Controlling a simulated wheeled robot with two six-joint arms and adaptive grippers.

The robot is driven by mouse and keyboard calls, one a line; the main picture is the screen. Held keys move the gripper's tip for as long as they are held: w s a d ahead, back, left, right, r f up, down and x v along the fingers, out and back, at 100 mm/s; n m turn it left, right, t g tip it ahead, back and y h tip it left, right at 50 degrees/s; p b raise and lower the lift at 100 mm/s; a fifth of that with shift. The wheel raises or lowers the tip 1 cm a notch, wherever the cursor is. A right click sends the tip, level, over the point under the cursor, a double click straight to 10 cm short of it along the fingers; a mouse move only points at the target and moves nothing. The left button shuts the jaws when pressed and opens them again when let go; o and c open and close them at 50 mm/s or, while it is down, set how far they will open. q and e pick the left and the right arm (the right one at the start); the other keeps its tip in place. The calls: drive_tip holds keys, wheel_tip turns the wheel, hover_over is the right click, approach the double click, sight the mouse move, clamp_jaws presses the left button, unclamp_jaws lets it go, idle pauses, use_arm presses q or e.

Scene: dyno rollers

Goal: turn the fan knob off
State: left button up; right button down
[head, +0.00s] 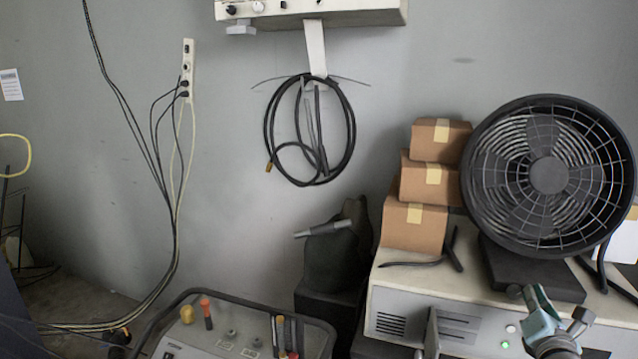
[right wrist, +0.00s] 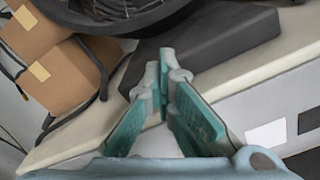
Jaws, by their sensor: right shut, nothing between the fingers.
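The black round fan (head: 548,175) stands at the right on a dark flat base (head: 505,268), on top of a pale cabinet. Its cage and grey hub face me. My right gripper (head: 535,295) is shut and empty, in front of the fan base and low in the head view. In the right wrist view the closed teal fingers (right wrist: 166,62) point toward the fan base (right wrist: 205,45), with the lower fan cage (right wrist: 110,18) above. I cannot make out the fan knob clearly in either view. My left gripper is not in view.
Stacked cardboard boxes (head: 414,224) stand left of the fan. A control panel (head: 215,340) stands at the lower left.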

drive_tip(key=s+a+r, duration=0.2)
drive_tip(key=s+a, duration=0.1)
drive_tip(key=s, duration=0.2)
wheel_tip(320, 180, down, 20)
drive_tip(key=s+m+g, duration=0.2)
drive_tip(key=m+g, duration=0.2)
drive_tip(key=m, duration=0.2)
drive_tip(key=s+a+f+m+g+y+b, duration=0.1)
drive_tip(key=s+f+m+g, duration=0.2)
drive_tip(key=f, duration=0.5)
drive_tip(key=s+a+f+m+y+b, duration=0.1)
drive_tip(key=s+f+m, duration=0.1)
drive_tip(key=s+f, duration=0.55)
drive_tip(key=s+f+m+g+b, duration=0.1)
drive_tip(key=s+f+m+g, duration=0.15)
drive_tip(key=f, duration=0.75)
drive_tip(key=s+a+f+m+g+y, duration=0.1)
drive_tip(key=s+a+f+m, duration=0.3)
drive_tip(key=s, duration=0.6)
drive_tip(key=s+a+f+m+g+y+b, duration=0.1)
drive_tip(key=s+a+f+m+g, duration=0.2)
drive_tip(key=s+f, duration=0.5)
drive_tip(key=s+a+f+m+g+y+b, duration=0.1)
drive_tip(key=s+a+f+m, duration=0.4)
drive_tip(key=s, duration=0.8)
drive_tip(key=shift+s+a+f+g, duration=0.35)
drive_tip(key=shift+a+f+g, duration=0.05)
drive_tip(key=shift+f+g, duration=0.25)
